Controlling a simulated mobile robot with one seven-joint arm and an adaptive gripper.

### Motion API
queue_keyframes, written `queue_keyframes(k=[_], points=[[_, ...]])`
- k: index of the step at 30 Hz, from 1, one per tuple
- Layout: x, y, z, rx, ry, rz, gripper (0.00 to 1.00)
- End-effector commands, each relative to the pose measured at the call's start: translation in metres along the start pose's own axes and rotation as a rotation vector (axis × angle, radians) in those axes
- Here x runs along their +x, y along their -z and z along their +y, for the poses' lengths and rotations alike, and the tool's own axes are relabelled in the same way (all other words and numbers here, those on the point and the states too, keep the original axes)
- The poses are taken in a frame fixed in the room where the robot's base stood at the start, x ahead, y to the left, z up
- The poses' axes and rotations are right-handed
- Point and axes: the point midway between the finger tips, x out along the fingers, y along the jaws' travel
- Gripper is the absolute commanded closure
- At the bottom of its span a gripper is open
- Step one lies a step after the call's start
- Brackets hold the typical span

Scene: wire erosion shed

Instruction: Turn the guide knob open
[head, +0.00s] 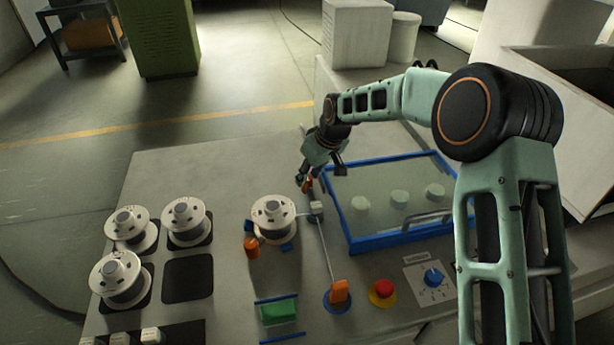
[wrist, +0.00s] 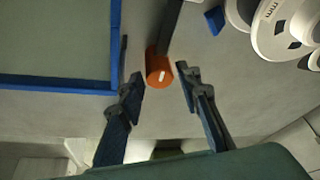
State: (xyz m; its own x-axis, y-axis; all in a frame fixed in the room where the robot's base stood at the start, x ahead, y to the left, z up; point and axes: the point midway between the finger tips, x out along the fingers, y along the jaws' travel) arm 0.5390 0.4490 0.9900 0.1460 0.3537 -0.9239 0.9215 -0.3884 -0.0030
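An orange knob with a white mark (wrist: 159,68) shows in the wrist view, between and just beyond the tips of my gripper (wrist: 162,76). It sits at the end of a dark bar. My gripper is open, one finger on each side of the knob, with visible gaps. In the head view my gripper (head: 309,180) points down at the same small orange knob (head: 308,186), left of the blue-framed tray. The fingers partly hide it there. I cannot tell whether the knob is turned open or shut.
A blue-framed clear cover (head: 384,240) lies right of the knob. A white spool (head: 274,215), another orange knob (head: 251,248), an orange lever (head: 340,291), a red button (head: 382,290) and a blue dial (head: 433,277) are nearer. Several spools (head: 126,225) stand at left.

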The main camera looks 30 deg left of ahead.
Motion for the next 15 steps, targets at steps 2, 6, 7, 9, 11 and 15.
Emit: queue_keyframes(k=[2, 6, 7, 9, 11, 15], points=[[0.010, 0.000, 0.000, 0.001, 0.001, -0.001, 0.68], [0.020, 0.000, 0.000, 0.000, 0.000, -0.001, 0.68], [0.022, 0.000, 0.000, 0.000, -0.001, 0.000, 0.68], [0.023, 0.001, 0.000, 0.000, -0.001, 0.001, 0.68], [0.024, 0.001, 0.001, 0.001, -0.002, 0.001, 0.68], [0.024, 0.000, 0.001, 0.001, -0.001, 0.001, 0.68]])
